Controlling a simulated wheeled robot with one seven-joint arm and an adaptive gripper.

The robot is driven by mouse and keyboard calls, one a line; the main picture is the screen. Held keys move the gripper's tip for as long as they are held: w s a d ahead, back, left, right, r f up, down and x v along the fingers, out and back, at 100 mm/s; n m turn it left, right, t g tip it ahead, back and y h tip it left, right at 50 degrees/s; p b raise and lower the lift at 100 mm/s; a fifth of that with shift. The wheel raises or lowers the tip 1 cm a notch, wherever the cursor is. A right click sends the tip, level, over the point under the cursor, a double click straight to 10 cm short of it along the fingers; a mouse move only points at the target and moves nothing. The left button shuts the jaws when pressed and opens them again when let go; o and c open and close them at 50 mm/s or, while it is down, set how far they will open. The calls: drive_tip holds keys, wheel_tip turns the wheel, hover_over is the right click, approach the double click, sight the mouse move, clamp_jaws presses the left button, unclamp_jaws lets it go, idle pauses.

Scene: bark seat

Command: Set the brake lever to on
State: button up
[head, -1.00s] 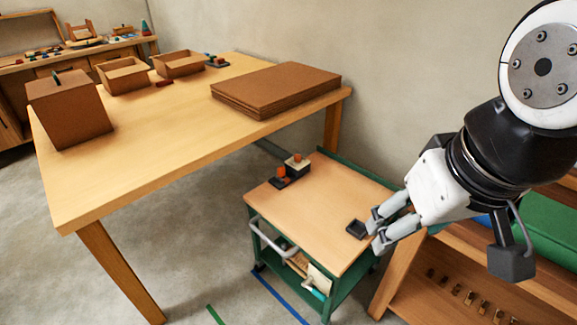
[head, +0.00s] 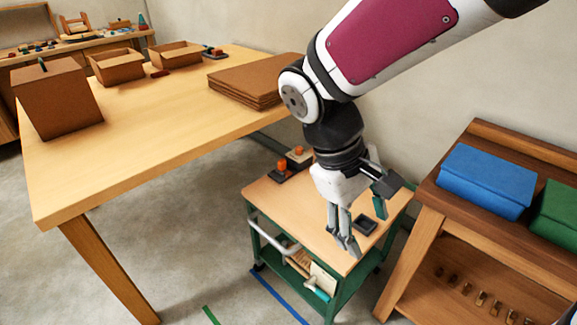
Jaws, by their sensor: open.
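My gripper (head: 343,238) points down over the front part of the wooden top of a green-framed cart (head: 275,203). Its fingers are apart with nothing between them. I cannot tell whether the fingertips touch the top. At the back left of the top stand two small dark blocks with orange knobs, one in front (head: 282,169) and one behind (head: 298,152). My gripper's body is close to their right. A small black square tray (head: 366,225) lies just right of the fingers. I cannot make out for certain which part is the brake lever, nor its setting.
A large wooden table (head: 165,125) with brown boxes stands left of the cart. A wooden shelf unit (head: 425,240) with a blue case (head: 485,180) and a green case (head: 560,218) stands to the right. A grey handle (head: 268,238) runs along the cart's left side.

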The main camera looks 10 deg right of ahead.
drive_tip(key=w+a+f+n+t+h+b, duration=0.25)
drive_tip(key=f+n+h+b, duration=0.2)
drive_tip(key=f, duration=0.85)
drive_tip(key=w+a+f+n+t+h+b, duration=0.1)
drive_tip(key=w+a+f+n+h+b, duration=0.3)
drive_tip(key=f, duration=0.9)
drive_tip(key=w+a+f+n+t+h+b, duration=0.2)
drive_tip(key=a+f+n+h+b, duration=0.3)
drive_tip(key=f, duration=0.8)
drive_tip(key=n+t+y+b, duration=0.2)
drive_tip(key=n+t+y, duration=0.1)
drive_tip(key=n+t, duration=0.45)
approach(323, 294)
drive_tip(key=shift+n+g, duration=0.3)
drive_tip(key=shift+g, duration=0.2)
drive_tip(key=x, duration=0.3)
drive_tip(key=b+x, duration=0.1)
drive_tip(key=x, duration=0.2)
drive_tip(key=b+x, duration=0.1)
drive_tip(key=x, duration=0.3)
drive_tip(key=shift+w+a+f, duration=0.15)
drive_tip(key=shift+f, duration=0.15)
clamp_jaws()
